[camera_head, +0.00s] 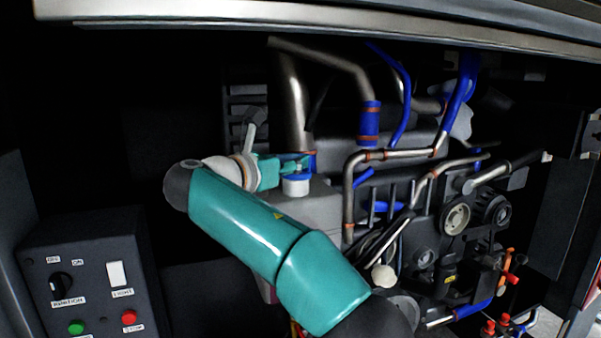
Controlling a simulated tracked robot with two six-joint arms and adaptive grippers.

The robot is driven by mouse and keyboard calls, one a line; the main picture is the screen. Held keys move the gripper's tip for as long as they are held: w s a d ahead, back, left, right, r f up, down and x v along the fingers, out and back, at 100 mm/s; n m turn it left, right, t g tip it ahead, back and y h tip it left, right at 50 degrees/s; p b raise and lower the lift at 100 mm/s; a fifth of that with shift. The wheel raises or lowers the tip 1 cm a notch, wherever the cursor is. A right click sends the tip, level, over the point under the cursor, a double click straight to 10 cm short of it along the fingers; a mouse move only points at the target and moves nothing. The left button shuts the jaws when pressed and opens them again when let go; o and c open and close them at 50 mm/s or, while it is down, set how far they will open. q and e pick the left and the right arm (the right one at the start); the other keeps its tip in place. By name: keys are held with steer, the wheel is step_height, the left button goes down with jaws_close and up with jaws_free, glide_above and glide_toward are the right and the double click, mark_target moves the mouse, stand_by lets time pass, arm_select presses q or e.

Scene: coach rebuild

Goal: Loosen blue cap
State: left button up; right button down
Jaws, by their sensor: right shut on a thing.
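The blue cap (297,177) sits on a short white neck on top of a grey tank in the engine bay, near the middle of the view. My right gripper (297,164) reaches it from the left, with its teal fingers at the cap's upper side. The gripper is shut on the cap, and the fingers hide part of it. My teal right arm comes up from the bottom and covers the front of the tank. My left gripper is not in view.
Metal pipes with blue hoses (369,122) rise close behind and right of the cap. Engine pulleys (456,218) lie to the right. A control box (88,275) with a switch and buttons stands at lower left. A metal edge (300,28) crosses the top.

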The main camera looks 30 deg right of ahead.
steer(key=shift+w+d+r, duration=0.1)
steer(key=shift+w+r, duration=0.05)
steer(key=shift+w, duration=0.1)
steer(key=shift+d+r, duration=0.1)
stand_by(0.5)
steer(key=shift+s+d+n+t+b, duration=0.1)
steer(key=shift+n+t+b, duration=0.4)
steer(key=shift+t+b, duration=0.4)
steer(key=shift+s+d+n+t+y+b, duration=0.1)
steer(key=shift+d+n+t+y+b, duration=0.1)
steer(key=shift+n+t+y+b, duration=0.75)
steer(key=shift+d+f+n+t+y+b, duration=0.15)
steer(key=shift+n+t+y+b, duration=0.15)
steer(key=shift+t, duration=0.3)
steer(key=shift+d+f+n+t+y+b, duration=0.1)
steer(key=shift+n+t+y+b, duration=0.1)
steer(key=shift+n+t, duration=0.25)
steer(key=shift+s+n+t+y, duration=0.1)
steer(key=shift+n+t+y, duration=0.7)
steer(key=shift+t+y, duration=0.25)
